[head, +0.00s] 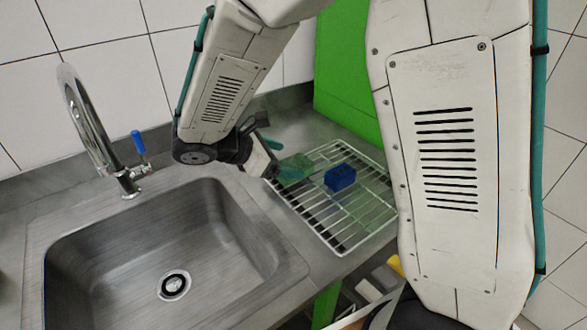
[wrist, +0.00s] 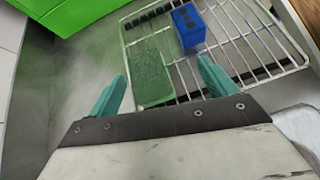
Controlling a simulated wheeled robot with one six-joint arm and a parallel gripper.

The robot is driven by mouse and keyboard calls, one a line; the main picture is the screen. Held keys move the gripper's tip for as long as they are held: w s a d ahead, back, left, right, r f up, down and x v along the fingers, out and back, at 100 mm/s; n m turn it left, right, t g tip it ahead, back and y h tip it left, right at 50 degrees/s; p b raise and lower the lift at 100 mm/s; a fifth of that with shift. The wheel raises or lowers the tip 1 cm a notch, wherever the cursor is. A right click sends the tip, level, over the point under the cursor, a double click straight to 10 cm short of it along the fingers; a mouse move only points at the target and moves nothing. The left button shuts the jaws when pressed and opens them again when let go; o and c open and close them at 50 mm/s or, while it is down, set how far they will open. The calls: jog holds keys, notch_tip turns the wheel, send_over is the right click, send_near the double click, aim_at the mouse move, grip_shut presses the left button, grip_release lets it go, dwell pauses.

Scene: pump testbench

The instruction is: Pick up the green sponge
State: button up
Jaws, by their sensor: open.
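The green sponge (wrist: 150,75) lies at the left edge of the wire drying rack (wrist: 246,52) in the wrist view. In the head view the sponge (head: 294,170) shows at the rack's upper left, partly hidden by my gripper. My gripper (wrist: 160,88) is open, with teal fingertips apart and the near end of the sponge between them in the picture. In the head view my gripper (head: 274,158) is just left of the sponge. I cannot tell whether the fingers touch it.
A blue block (head: 340,177) with dark holes sits on the rack, right of the sponge. The metal sink (head: 150,250) and its tap (head: 100,140) are to the left. A green panel (head: 345,90) stands behind. Bare counter (wrist: 85,75) lies left of the rack in the wrist view.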

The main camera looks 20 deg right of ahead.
aim_at(291, 165)
jog(key=shift+w+a+f+n+t+h, duration=0.4)
jog(key=shift+w+a+f+n+t, duration=0.2)
jog(key=shift+w+a+f+n, duration=0.6)
jog(key=x, duration=0.8)
jog(key=shift+s, duration=0.15)
jog(key=shift+a+r, duration=0.1)
jog(key=c, duration=1.1)
